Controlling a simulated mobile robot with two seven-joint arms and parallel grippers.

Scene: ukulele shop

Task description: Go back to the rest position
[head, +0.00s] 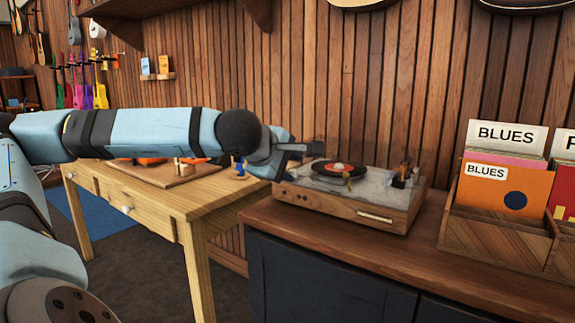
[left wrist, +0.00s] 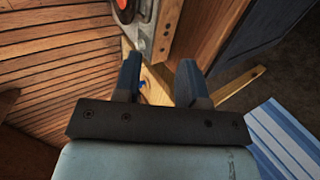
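My left arm reaches in from the left in the head view, and its gripper (head: 302,150) is above the left back corner of the turntable (head: 350,213). In the left wrist view the two fingers of my left gripper (left wrist: 160,78) stand apart with nothing held between them. The turntable carries a dark record (head: 322,168) with a red label. Part of the turntable also shows at the top of the left wrist view (left wrist: 165,30). My right gripper is not in view.
The turntable stands on a dark cabinet with a wooden top (head: 408,249). A wooden crate (head: 492,238) of records stands to its right. A wooden table (head: 205,207) is at the left, behind my arm, with a board and small items on it. A slatted wall is behind.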

